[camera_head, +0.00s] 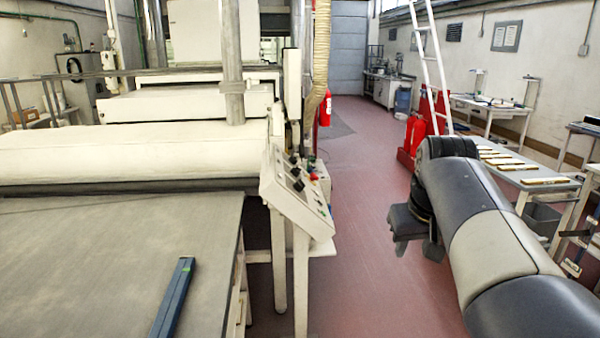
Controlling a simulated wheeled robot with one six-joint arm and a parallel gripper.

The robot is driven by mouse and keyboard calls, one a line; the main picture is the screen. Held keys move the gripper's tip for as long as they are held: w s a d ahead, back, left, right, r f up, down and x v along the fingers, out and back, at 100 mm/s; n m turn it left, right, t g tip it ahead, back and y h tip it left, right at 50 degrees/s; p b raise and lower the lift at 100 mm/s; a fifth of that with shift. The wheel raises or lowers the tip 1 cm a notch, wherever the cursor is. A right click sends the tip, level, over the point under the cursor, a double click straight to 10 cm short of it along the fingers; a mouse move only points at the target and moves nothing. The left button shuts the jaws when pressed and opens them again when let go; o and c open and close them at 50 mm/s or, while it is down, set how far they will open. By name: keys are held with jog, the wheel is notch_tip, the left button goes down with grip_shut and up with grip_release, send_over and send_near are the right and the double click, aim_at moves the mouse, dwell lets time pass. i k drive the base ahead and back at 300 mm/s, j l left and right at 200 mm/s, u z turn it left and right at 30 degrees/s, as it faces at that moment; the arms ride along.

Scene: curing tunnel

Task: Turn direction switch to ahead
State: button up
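The control panel (299,208) is a light sloped box on legs at the right side of the big machine, near the middle of the view. It carries several knobs and buttons, some black and some red.
The machine's flat bed (90,265) fills the lower left, with a blue bar (174,297) lying on it. The red floor (355,220) is clear between panel and arm. Red extinguishers (417,133), a white ladder (432,60) and a work table (510,185) stand right.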

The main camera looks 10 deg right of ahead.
aim_at(295, 171)
jog(key=k+u, duration=0.15)
jog(key=k, duration=0.45)
jog(key=k+j+u, duration=0.1)
jog(key=k, duration=0.45)
jog(key=j+u, duration=0.1)
jog(key=u, duration=1.7)
jog(key=l+u, duration=0.25)
jog(key=u, duration=0.2)
jog(key=l+u, duration=0.3)
jog(key=u, duration=0.2)
jog(key=k+l+u, duration=0.1)
jog(key=l+u, duration=0.15)
jog(key=u, duration=0.2)
jog(key=k+l, duration=0.3)
jog(key=l, duration=0.4)
jog(key=k+l, duration=0.3)
jog(key=l, duration=0.4)
jog(key=k+l, duration=0.3)
jog(key=l, duration=0.4)
jog(key=k+l, duration=0.3)
jog(key=l, duration=0.4)
jog(key=k+l, duration=0.3)
jog(key=l, duration=0.4)
jog(key=k+l, duration=0.3)
jog(key=l, duration=0.4)
jog(key=k+l, duration=0.3)
jog(key=l, duration=0.35)
jog(key=k+l, duration=0.3)
jog(key=l, duration=0.4)
